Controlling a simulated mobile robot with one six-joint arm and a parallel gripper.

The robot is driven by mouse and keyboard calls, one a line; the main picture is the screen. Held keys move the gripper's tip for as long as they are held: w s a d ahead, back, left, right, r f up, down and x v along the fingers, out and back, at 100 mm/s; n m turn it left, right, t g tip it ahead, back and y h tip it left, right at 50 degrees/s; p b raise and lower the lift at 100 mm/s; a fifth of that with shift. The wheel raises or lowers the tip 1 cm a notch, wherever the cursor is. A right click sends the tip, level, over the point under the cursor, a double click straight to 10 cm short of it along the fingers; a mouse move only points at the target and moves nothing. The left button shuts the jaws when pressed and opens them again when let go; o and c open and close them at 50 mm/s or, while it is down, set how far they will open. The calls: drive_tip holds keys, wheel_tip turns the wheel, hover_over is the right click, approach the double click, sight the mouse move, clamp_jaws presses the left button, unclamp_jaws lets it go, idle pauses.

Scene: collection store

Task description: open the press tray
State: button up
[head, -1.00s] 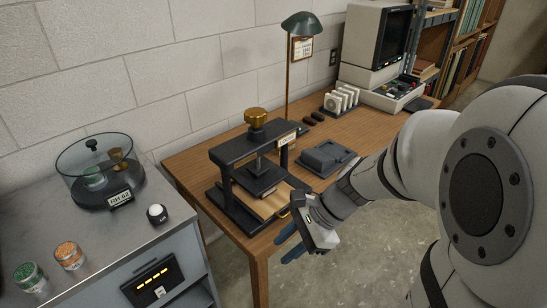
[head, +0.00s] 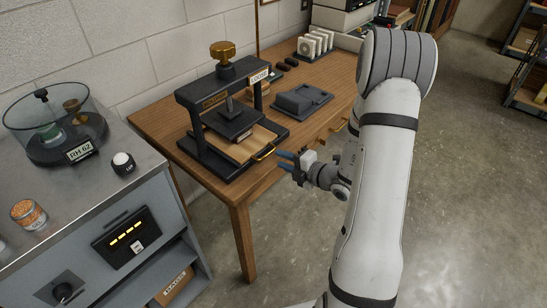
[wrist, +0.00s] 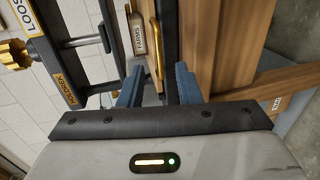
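The black press (head: 222,122) stands on the wooden table, with a brass knob on top. Its wooden tray (head: 238,150) lies low between the posts, and a brass handle (head: 264,153) sits on the tray's front edge. My gripper (head: 277,160) is just in front of the handle, its blue fingers apart with nothing held. In the wrist view the brass handle (wrist: 155,50) shows in the gap between the fingertips of my gripper (wrist: 157,70), a little beyond them. I cannot tell whether a finger touches it.
A grey moulded box (head: 302,101) lies right of the press. A metal cabinet (head: 115,222) with a glass-domed dish (head: 55,128) stands at the left. Another brass handle (head: 340,126) is on the table front.

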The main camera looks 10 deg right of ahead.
drive_tip(key=shift+x, duration=2.2)
drive_tip(key=shift+c, duration=0.3)
clamp_jaws()
